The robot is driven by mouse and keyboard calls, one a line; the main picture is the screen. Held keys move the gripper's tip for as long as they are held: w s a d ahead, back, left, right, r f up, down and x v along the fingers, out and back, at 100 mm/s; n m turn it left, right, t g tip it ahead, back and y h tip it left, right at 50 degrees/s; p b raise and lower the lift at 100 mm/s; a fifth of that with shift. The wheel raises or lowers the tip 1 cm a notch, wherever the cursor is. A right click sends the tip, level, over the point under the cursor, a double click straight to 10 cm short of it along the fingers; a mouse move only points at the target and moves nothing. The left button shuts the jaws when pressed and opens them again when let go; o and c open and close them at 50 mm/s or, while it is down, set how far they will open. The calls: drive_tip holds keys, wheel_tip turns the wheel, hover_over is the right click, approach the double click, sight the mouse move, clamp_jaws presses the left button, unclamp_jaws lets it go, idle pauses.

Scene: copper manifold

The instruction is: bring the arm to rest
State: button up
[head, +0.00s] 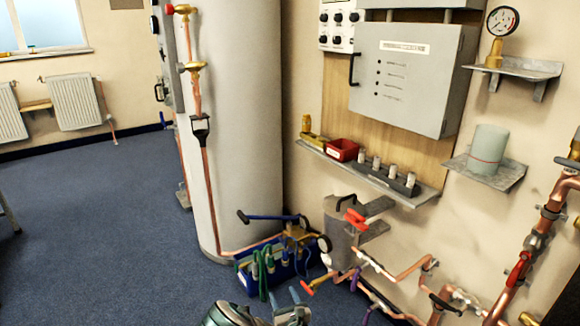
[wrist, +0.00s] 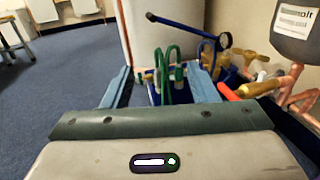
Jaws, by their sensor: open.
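My gripper (head: 285,297) is at the bottom of the head view, low over the floor in front of a blue tool crate (head: 286,276). In the wrist view its two blue-grey fingers (wrist: 160,82) stand wide apart with nothing held between them. The crate with green-handled tools (wrist: 168,72) shows beyond the gap between the fingers. I cannot tell how far the fingertips are from the crate. Most of my arm is outside the head view.
A large grey cylinder (head: 240,110) stands behind the crate. Open blue carpet (head: 100,230) lies on the left.

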drive_tip(key=d+r+m+t+h+p, duration=0.1)
drive_tip(key=d+r+m+h+p, duration=0.2)
drive_tip(key=d+r+m+h, duration=0.7)
drive_tip(key=d+r+m+h+p, duration=0.35)
drive_tip(key=d+r+h, duration=0.25)
drive_tip(key=r, duration=0.7)
drive_tip(key=s+d+r+m+g+h+p, duration=0.5)
drive_tip(key=s+d+r+m+g+h, duration=0.1)
drive_tip(key=s+d+r+m+g, duration=0.65)
drive_tip(key=s+r+m+g+y+p, duration=0.65)
drive_tip(key=s+r+m, duration=0.3)
drive_tip(key=s, duration=0.35)
drive_tip(key=s+a+r+m+t+y+p, duration=0.3)
drive_tip(key=s+a+r+y+p, duration=0.3)
drive_tip(key=s+a+r+y, duration=0.3)
wheel_tip(320, 180, up, 4)
drive_tip(key=shift+s+a+f+m+t+y, duration=0.1)
drive_tip(key=shift+s+a+m+t+y, duration=0.25)
drive_tip(key=shift+a+m, duration=0.65)
